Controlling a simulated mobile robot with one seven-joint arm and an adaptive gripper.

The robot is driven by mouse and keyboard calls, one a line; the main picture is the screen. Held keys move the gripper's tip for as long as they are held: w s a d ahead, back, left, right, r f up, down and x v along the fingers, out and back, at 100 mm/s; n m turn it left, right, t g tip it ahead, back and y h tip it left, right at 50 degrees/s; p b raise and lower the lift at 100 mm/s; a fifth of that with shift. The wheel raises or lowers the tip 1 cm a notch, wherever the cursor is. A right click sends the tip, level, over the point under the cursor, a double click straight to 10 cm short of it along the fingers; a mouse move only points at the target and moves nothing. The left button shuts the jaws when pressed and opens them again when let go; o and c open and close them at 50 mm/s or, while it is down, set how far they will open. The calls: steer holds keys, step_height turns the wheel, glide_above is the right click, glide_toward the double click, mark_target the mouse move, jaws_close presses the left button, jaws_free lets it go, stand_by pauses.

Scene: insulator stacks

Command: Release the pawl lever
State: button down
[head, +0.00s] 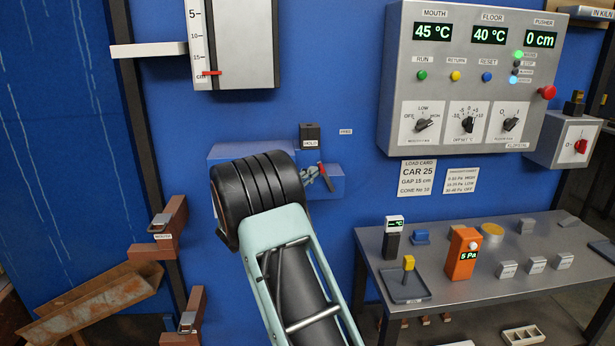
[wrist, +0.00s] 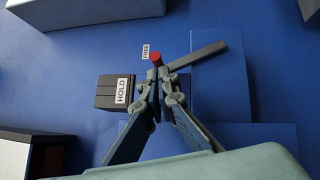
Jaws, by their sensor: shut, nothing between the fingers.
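The pawl lever (wrist: 199,55) is a grey bar with a red end (wrist: 155,60) in the wrist view. Its red end shows close to the small FREE label (wrist: 146,51). A dark block marked HOLD (wrist: 121,91) is to the lower left of the red end. My gripper (wrist: 155,88) is shut and empty, its fingertips just below the red end; I cannot tell whether they touch it. In the head view the red-ended lever (head: 323,172) lies below the HOLD block (head: 310,136), with my gripper (head: 318,176) beside it. The FREE label (head: 345,131) is up and right.
The lever is by a blue box (head: 330,188) on a blue panel (head: 365,250). A grey control box (head: 465,75) hangs at upper right. A metal table (head: 440,295) with instruments stands at lower right. A gauge (head: 205,45) is at upper left, brown brackets (head: 170,225) below.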

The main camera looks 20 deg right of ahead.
steer(key=shift+s+d+r+m+g+y+b, duration=0.1)
steer(key=shift+d+r+m+g+y+b, duration=0.2)
steer(key=shift+m+b, duration=0.1)
steer(key=s+d+r+m+g+y+b, duration=0.1)
steer(key=s+d+r+m+y+b, duration=0.1)
steer(key=d+m+y+b, duration=0.2)
steer(key=d+m+y, duration=0.1)
steer(key=d, duration=0.2)
steer(key=shift+d+r+g+y, duration=0.15)
steer(key=shift+d+g+y, duration=0.15)
steer(key=shift+g, duration=0.1)
stand_by(0.5)
steer(key=shift+s+d, duration=0.15)
stand_by(0.5)
